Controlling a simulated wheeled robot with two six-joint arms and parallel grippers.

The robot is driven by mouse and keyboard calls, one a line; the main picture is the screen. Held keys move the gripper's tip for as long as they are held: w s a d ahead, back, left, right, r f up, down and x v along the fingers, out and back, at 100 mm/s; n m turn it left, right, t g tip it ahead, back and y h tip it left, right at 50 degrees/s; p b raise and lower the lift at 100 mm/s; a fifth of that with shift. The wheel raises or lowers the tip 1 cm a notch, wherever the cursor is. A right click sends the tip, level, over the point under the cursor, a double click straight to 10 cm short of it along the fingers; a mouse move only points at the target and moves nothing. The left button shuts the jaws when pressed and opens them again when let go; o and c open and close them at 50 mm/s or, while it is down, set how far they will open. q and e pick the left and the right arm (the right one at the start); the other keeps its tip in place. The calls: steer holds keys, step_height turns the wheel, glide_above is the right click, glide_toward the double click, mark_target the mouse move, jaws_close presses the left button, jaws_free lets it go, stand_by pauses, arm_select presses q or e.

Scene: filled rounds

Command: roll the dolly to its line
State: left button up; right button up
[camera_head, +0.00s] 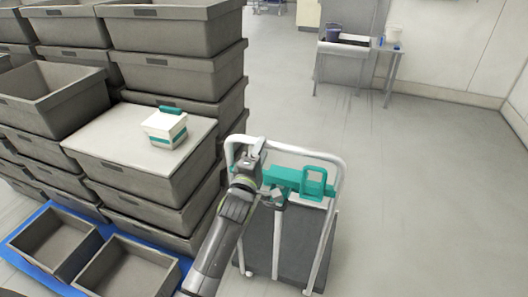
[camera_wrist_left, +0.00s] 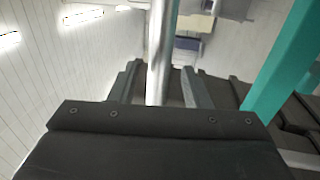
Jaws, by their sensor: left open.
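The dolly has a white tubular handle frame (camera_head: 325,158) and a dark grey deck (camera_head: 258,240). It stands on the floor right of the stacked crates. A teal bracket with a loop (camera_head: 300,181) sits across the handle frame; a teal bar also shows at the right of the left wrist view (camera_wrist_left: 283,62). My left gripper (camera_head: 254,158) is open at the handle's upper left. In the left wrist view a pale metal bar (camera_wrist_left: 161,60) runs between its two fingers (camera_wrist_left: 158,88); contact cannot be told. My right gripper is out of view. No floor line is visible.
Stacked grey crates (camera_head: 180,78) fill the left side. A white tub with teal trim (camera_head: 165,128) sits on a closed crate lid (camera_head: 105,140). Open crates stand on a blue base (camera_head: 30,268) at lower left. A small table (camera_head: 365,50) is at the back. The floor at right is clear.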

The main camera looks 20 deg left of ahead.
arm_select(q)
steer(key=shift+w+r, duration=0.15)
steer(key=shift+w, duration=0.55)
steer(key=shift+w+r, duration=0.1)
steer(key=shift+w, duration=0.6)
jaws_close()
